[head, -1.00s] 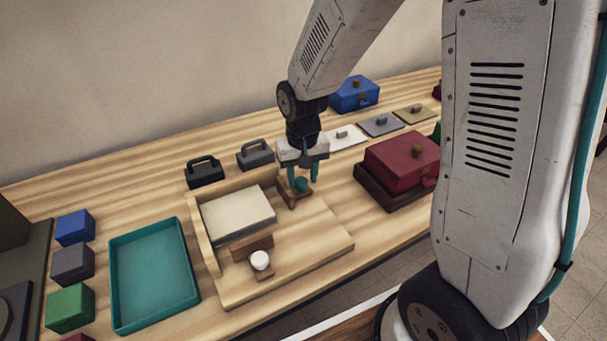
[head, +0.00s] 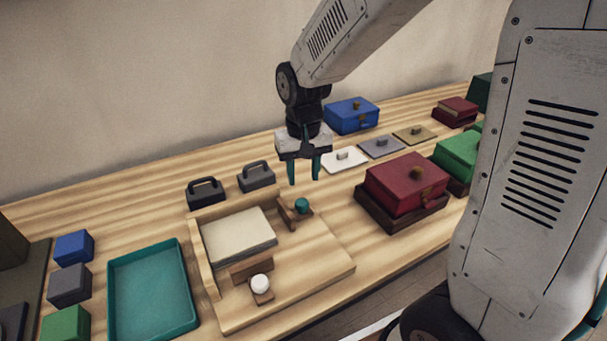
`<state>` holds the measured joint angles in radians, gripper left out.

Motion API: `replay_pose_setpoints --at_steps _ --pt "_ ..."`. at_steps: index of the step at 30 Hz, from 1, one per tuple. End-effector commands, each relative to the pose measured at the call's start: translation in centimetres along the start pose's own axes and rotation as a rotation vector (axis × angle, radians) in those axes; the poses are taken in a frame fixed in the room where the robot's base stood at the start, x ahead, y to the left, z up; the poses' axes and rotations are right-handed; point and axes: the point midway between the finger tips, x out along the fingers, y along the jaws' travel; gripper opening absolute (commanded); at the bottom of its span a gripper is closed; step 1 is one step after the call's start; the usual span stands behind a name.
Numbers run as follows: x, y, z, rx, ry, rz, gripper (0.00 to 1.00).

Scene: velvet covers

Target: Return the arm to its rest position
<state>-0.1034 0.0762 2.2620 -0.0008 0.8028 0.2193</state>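My gripper (head: 304,182) hangs with its teal fingers pointing down and spread apart, with nothing between them. It is above the far right part of a wooden jig (head: 315,258). A teal knob (head: 302,205) on a small brown clamp block stands just below the fingertips and apart from them. A white knob (head: 260,284) on a similar block stands at the jig's near side. A stack of cream sheets (head: 238,235) lies in the jig between the blocks and the walls.
A teal tray (head: 152,290) lies at left beside blue, grey and green blocks. Two dark handled weights (head: 206,193) stand behind the jig. A red box (head: 405,185) stands at right, a blue box (head: 352,116) behind. Flat knobbed plates (head: 381,147) lie between them.

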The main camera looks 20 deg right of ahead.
Motion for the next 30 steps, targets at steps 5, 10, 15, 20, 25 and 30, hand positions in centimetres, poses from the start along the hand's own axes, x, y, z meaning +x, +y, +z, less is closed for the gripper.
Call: replay_pose_setpoints --at_steps 5,10,15,20,25,30 --pt "0.0 0.0 0.0 0.0 0.0 0.0 0.39" --pt "0.2 0.2 0.8 -0.026 -0.036 0.008 0.39" --pt "-1.4 1.4 5.4 -0.083 -0.119 0.021 0.39" --pt "-4.9 3.0 10.0 -0.119 -0.126 0.018 0.39" --pt "-8.3 4.7 15.2 -0.14 -0.093 0.011 0.39" --pt "-10.5 6.0 19.5 -0.142 -0.024 0.004 0.39"
